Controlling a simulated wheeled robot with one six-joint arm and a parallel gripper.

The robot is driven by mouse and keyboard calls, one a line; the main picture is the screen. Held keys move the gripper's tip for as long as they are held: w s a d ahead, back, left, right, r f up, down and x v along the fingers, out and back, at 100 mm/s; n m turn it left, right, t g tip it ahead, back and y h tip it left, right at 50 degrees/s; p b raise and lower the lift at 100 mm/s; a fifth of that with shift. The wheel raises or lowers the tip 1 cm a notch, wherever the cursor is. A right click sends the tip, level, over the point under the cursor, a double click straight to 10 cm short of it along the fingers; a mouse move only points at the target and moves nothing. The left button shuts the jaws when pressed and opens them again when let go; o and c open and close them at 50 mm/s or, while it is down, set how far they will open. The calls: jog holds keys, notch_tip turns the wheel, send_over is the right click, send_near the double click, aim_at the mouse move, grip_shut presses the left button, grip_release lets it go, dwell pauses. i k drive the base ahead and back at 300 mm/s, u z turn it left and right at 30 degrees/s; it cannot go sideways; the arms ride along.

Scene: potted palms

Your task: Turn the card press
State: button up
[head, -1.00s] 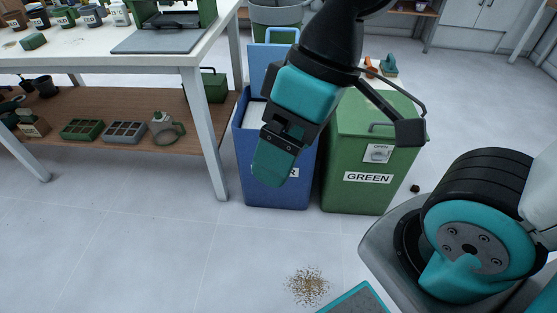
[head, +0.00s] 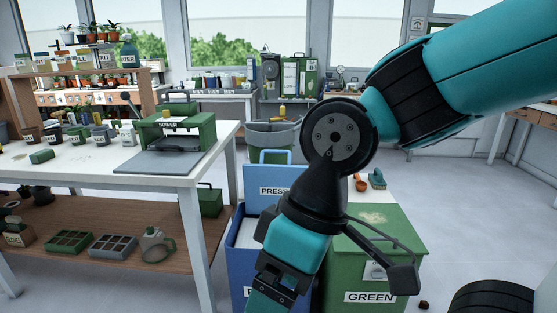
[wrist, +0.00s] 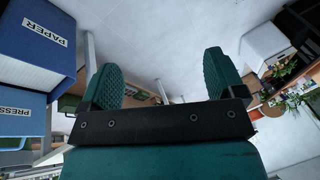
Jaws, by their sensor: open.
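A blue bin (head: 241,265) stands on the floor beside the workbench, with a raised blue panel (head: 270,174) labelled PRESS at its top. In the wrist view the PAPER-labelled bin (wrist: 30,62) and the PRESS panel (wrist: 22,122) show at the left. I cannot tell whether this panel is the card press. My gripper hangs in front of the blue bin in the head view, its fingers at the bottom edge. In the wrist view my gripper (wrist: 158,82) is open, with its two teal fingers spread and nothing between them.
A green bin (head: 390,245) labelled GREEN stands right of the blue one. The workbench (head: 105,180) at left bears a green SOWER device (head: 178,133) and several pots. Grey floor is open at right.

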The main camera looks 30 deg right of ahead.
aim_at(263, 185)
jog(key=u, duration=0.1)
jog(key=k, duration=0.4)
jog(key=z, duration=0.65)
jog(key=i, duration=1.35)
jog(key=u, duration=0.55)
